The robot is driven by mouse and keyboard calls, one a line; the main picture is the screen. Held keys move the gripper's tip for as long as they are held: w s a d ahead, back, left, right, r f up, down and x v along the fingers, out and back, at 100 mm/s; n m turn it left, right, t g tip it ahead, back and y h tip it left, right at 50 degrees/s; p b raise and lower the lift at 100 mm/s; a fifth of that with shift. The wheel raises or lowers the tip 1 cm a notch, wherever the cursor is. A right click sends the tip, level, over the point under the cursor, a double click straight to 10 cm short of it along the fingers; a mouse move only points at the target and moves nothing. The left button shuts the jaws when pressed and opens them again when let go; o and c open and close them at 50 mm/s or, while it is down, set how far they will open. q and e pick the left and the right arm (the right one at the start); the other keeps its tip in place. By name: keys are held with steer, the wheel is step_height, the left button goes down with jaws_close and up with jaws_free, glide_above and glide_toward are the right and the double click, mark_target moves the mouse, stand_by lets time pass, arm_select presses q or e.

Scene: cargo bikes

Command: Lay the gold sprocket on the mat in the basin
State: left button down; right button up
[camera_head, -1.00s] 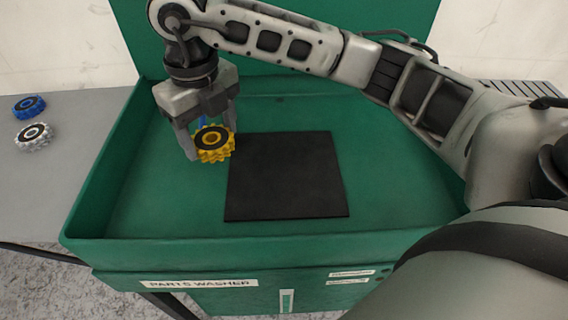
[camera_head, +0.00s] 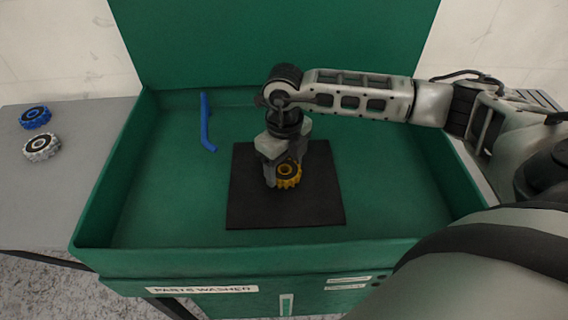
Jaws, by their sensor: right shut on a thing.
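The gold sprocket (camera_head: 288,176) is between the fingers of my right gripper (camera_head: 283,180), over the middle of the black mat (camera_head: 260,212). The gripper is shut on it and points down. I cannot tell whether the sprocket touches the mat. The mat lies flat on the floor of the green basin (camera_head: 400,190). Part of the sprocket is hidden by the fingers. My left gripper is not in view.
A blue bent nozzle or pipe (camera_head: 206,125) stands at the basin's back left. A blue sprocket (camera_head: 35,117) and a white sprocket (camera_head: 41,147) lie on the grey table (camera_head: 60,195) at left. The basin's right side is clear.

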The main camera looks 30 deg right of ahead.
mark_target(284, 169)
steer(key=shift+w+f, duration=0.1)
steer(key=shift+f, duration=0.35)
steer(key=shift+f, duration=0.1)
steer(key=o, duration=1.3)
steer(key=shift+c, duration=0.2)
step_height(284, 169, up, 12)
steer(key=b, duration=0.1)
